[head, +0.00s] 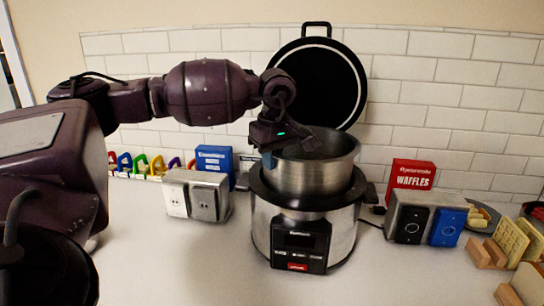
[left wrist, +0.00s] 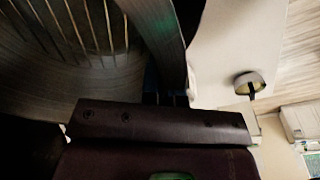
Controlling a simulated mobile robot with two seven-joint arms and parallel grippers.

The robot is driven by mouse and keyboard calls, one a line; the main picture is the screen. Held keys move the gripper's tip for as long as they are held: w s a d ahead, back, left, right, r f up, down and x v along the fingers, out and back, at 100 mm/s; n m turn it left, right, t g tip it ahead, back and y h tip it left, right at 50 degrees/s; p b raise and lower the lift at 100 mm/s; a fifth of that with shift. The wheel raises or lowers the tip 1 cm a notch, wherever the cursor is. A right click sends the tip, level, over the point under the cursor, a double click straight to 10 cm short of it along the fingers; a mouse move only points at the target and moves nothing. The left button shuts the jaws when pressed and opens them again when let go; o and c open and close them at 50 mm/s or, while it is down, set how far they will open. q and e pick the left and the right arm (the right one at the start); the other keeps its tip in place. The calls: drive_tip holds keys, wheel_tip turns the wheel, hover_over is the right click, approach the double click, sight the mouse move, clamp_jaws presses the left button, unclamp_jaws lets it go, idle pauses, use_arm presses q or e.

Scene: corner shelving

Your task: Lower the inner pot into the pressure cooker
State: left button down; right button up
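The silver inner pot (head: 310,178) stands upright in the mouth of the pressure cooker (head: 343,225), with its upper wall and rim well above the cooker's black collar. Its lower part is hidden inside. The cooker's round black lid (head: 322,85) stands open behind. My left gripper (head: 268,158) is at the pot's left rim, one finger showing outside the wall. In the left wrist view the pot's wall (left wrist: 155,30) runs down between the fingers of the gripper (left wrist: 166,98), which looks shut on it. My right gripper is in neither view.
Left of the cooker are a two-sided toaster (head: 195,195), a blue box (head: 215,160) and a coloured rack (head: 145,163). To the right are a red waffles box (head: 413,174), another toaster (head: 425,220) and wooden racks (head: 510,245). The counter in front is clear.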

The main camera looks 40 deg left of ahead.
sight(272, 177)
use_arm(q)
drive_tip(key=shift+f+b, duration=0.3)
drive_tip(key=shift+f, duration=0.45)
drive_tip(key=shift+f+b, duration=0.45)
drive_tip(key=shift+f, duration=1.1)
drive_tip(key=shift+f+b, duration=0.1)
drive_tip(key=shift+b, duration=0.2)
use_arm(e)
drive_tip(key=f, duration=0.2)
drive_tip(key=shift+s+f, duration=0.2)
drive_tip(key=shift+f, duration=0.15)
use_arm(q)
drive_tip(key=shift+f, duration=0.1)
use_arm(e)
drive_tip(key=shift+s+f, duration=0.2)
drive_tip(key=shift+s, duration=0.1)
use_arm(q)
drive_tip(key=c, duration=1.3)
unclamp_jaws()
drive_tip(key=shift+w+d+f, duration=0.1)
drive_tip(key=shift+f, duration=0.05)
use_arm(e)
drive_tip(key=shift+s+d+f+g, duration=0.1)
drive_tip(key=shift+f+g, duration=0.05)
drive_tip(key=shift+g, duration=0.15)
